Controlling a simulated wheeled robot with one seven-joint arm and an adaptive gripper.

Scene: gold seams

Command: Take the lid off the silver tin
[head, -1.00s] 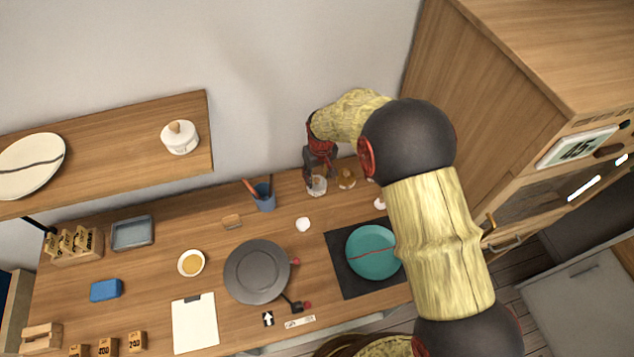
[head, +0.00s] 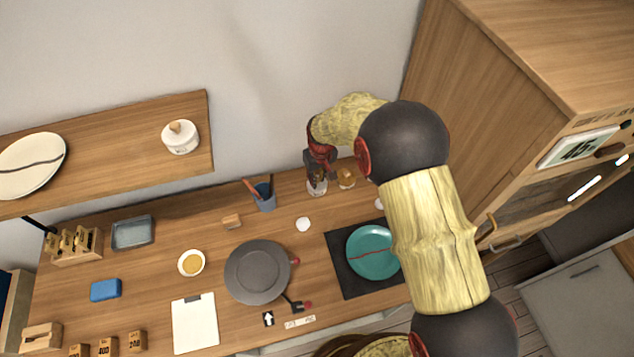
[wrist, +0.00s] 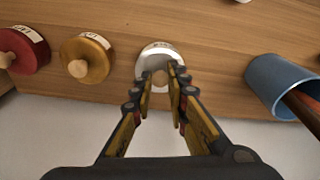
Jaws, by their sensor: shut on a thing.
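The silver tin (wrist: 157,50) stands on the wooden worktop near the wall, with a pale round knob on its lid (wrist: 160,78). It shows small in the head view (head: 317,188), partly hidden by my gripper. My gripper (wrist: 161,88) has its two fingertips on either side of the lid's knob and is shut on it. I cannot tell whether the lid is apart from the tin.
A gold tin (wrist: 88,58) and a red tin (wrist: 24,50) stand beside the silver one. A blue cup (wrist: 282,85) with sticks stands on its other side. A grey plate (head: 257,272) and a teal plate (head: 372,252) lie nearer the front.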

